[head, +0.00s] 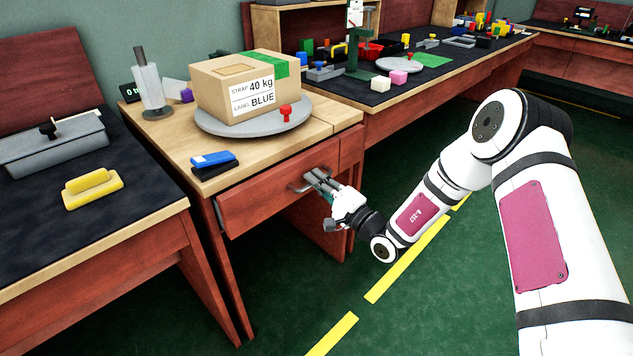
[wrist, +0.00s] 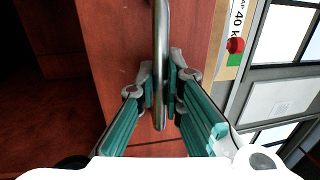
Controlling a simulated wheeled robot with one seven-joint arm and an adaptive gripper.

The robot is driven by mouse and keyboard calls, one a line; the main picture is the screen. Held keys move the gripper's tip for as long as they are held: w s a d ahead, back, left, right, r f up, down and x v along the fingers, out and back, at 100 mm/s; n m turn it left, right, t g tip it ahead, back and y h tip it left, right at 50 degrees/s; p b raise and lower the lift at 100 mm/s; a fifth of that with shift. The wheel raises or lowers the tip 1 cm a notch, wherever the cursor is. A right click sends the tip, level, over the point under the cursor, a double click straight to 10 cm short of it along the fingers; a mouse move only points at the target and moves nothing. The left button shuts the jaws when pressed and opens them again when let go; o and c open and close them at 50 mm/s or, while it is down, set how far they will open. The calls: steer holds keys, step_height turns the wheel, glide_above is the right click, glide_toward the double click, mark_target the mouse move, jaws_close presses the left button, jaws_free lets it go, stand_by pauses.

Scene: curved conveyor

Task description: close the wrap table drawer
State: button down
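The wrap table drawer (head: 262,198) has a red wooden front under the light wooden top of the wrap table (head: 322,126). The drawer front also fills the middle of the wrist view (wrist: 120,50). A grey metal bar handle (head: 296,187) is on the front. My gripper (head: 313,179) is at this handle. In the wrist view, the handle (wrist: 161,40) runs between the two fingertips (wrist: 160,92), whose pads appear closed on it from both sides.
On the wrap table are a cardboard box (head: 245,85) on a grey turntable (head: 215,127), a blue stapler-like item (head: 213,159) and a film roll (head: 150,88). A dark-topped table (head: 90,225) stands at left. The green floor (head: 440,310) in front is clear.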

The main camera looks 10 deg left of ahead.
mark_target(306, 193)
steer(key=shift+w+a, duration=0.1)
steer(key=x, duration=0.3)
steer(key=shift+w+a+f+b, duration=0.2)
steer(key=shift+a+f+b, duration=0.05)
steer(key=shift+f+b, duration=0.1)
steer(key=shift+w+a+r, duration=0.1)
steer(key=shift+w, duration=0.05)
steer(key=c, duration=1.7)
jaws_free()
steer(key=shift+a, duration=0.1)
steer(key=v, duration=1.2)
steer(key=shift+r, duration=0.1)
